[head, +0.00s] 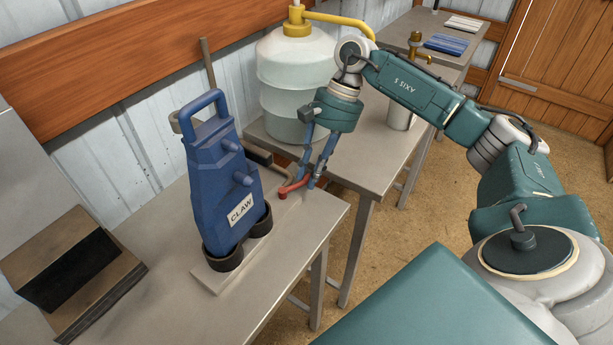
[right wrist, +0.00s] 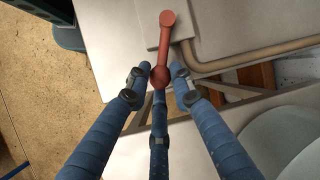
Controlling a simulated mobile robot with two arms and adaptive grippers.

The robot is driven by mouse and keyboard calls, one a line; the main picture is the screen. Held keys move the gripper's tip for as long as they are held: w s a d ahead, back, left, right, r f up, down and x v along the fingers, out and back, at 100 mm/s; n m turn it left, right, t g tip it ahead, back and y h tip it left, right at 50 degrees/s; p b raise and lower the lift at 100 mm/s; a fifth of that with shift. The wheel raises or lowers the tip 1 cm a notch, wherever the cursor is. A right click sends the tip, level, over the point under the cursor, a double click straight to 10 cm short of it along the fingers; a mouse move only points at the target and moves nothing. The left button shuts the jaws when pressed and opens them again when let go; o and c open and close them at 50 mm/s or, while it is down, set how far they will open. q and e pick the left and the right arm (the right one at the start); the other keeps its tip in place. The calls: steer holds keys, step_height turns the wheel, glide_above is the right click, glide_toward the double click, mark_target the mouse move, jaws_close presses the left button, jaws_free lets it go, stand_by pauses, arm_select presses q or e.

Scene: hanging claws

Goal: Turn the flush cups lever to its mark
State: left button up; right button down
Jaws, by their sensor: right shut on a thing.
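The red flush lever (head: 293,187) sits on the pale base plate (head: 213,280), just right of the blue claw unit (head: 222,185). The claw stands upright with its dark cups (head: 222,260) on that plate. My right gripper (head: 316,180) has its blue fingers closed around the lever's free end. In the right wrist view the red lever (right wrist: 166,38) runs from its pivot at the top down to a round knob between the fingertips (right wrist: 160,76). I cannot make out a mark for the lever. My left gripper is not in view.
A large water jug (head: 290,75) with a yellow pump stands behind my right gripper on the adjoining table. A metal cup (head: 401,113) stands near my right forearm. A pipe (right wrist: 250,55) runs beside the lever. A dark-faced block (head: 65,270) lies at the left.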

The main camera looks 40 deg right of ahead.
steer(key=shift+w+r, duration=0.1)
stand_by(0.3)
steer(key=c, duration=1.5)
jaws_free()
steer(key=shift+d, duration=0.1)
steer(key=v, duration=1.2)
